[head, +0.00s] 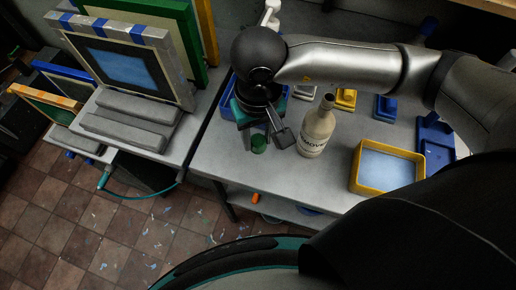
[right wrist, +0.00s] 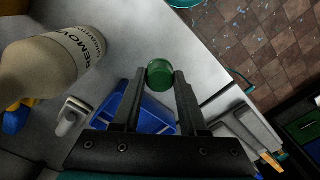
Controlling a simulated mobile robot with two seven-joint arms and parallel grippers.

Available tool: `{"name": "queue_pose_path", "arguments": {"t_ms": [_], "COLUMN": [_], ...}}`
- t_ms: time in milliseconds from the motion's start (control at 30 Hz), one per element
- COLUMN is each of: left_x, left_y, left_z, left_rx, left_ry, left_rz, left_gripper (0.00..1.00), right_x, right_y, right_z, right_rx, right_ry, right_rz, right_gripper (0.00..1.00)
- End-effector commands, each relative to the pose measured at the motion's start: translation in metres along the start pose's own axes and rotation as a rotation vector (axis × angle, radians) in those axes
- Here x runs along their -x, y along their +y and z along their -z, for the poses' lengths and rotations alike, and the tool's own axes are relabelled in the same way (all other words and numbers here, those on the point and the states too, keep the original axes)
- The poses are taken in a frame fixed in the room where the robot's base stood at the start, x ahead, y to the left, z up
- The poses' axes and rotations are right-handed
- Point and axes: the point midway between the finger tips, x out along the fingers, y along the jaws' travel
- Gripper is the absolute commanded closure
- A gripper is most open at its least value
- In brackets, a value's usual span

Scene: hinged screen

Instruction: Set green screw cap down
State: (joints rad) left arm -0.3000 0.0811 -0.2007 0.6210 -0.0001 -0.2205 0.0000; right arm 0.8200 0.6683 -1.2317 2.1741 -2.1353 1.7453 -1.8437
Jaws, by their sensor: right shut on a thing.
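The green screw cap (head: 259,147) is at the front edge area of the grey bench, just left of the white bottle in the head view. My right gripper (head: 258,136) points down over it, its fingers mostly hidden by the wrist. In the right wrist view the green cap (right wrist: 160,72) sits between the two dark fingertips (right wrist: 161,76), which are shut on it. I cannot tell whether the cap touches the bench top. The white bottle (head: 317,130), with dark lettering, stands upright beside the gripper; it also shows in the right wrist view (right wrist: 55,65). My left gripper is not in view.
A blue tray (right wrist: 150,118) is behind the gripper. A yellow-rimmed tray (head: 387,168) stands to the right. Framed screens (head: 125,66) stand at left. Bare bench lies in front of the bottle.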

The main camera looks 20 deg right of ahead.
Motion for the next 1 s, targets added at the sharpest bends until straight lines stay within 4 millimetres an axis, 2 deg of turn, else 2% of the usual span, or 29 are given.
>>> {"name": "queue_pose_path", "arguments": {"t_ms": [33, 267, 533, 933, 967, 1000], "left_x": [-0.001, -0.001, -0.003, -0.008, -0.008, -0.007], "left_y": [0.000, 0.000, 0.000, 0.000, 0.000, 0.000], "left_z": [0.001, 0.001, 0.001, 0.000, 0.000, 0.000], "left_rx": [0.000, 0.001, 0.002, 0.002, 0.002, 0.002], "left_ry": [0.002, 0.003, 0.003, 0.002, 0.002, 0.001], "left_rz": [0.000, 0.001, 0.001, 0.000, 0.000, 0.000], "left_gripper": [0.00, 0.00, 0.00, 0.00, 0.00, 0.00], "right_x": [-0.009, -0.026, -0.063, -0.069, -0.069, -0.068], "right_y": [0.000, 0.000, 0.000, 0.000, 0.000, 0.000], "right_z": [-0.001, 0.000, -0.001, 0.000, 0.000, 0.000], "right_rx": [-0.001, 0.000, 0.001, 0.002, 0.002, 0.002], "right_ry": [-0.004, -0.001, -0.003, 0.001, 0.001, 0.000], "right_rz": [-0.002, 0.000, 0.000, 0.000, 0.000, 0.000], "right_gripper": [1.00, 1.00, 1.00, 1.00, 0.57, 0.52]}}
